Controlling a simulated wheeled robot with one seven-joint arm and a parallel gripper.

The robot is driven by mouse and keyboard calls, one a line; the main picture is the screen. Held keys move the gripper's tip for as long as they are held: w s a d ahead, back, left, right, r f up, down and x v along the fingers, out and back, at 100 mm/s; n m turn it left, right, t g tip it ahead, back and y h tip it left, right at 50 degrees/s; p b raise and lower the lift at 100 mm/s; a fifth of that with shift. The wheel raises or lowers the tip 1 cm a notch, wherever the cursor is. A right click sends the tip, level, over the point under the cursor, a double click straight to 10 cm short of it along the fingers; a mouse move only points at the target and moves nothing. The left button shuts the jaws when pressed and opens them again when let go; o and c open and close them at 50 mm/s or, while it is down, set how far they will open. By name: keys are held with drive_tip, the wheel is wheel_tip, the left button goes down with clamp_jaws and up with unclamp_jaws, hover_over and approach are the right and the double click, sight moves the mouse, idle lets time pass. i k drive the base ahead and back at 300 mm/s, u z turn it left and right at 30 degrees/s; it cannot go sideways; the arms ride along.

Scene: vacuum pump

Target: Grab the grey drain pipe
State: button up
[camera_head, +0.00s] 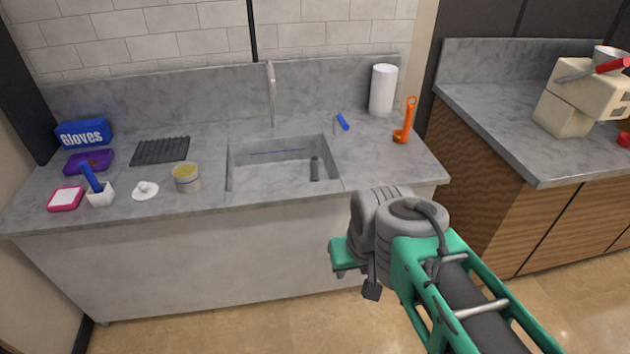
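A short dark grey upright cylinder (314,168), which looks like the grey drain pipe, stands in the sink basin (235,170) near its right side. My arm comes in from the lower right, in front of the counter. My gripper (362,277) is at the arm's far end, to the right of and below the sink in the picture, well apart from the cylinder. The wrist housing hides most of the gripper, so I cannot see whether its fingers are open or shut.
A tall faucet (271,95) rises behind the sink. To its right are a blue-handled item (342,121), a paper roll (383,90) and an orange tool on a stand (404,122). A tub (187,178) and several small items crowd the left counter.

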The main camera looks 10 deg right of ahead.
sight(314, 160)
drive_tip(key=z, duration=0.05)
drive_tip(key=k, duration=0.45)
drive_tip(key=u, duration=0.8)
drive_tip(key=i, duration=1.55)
drive_tip(key=z, duration=0.2)
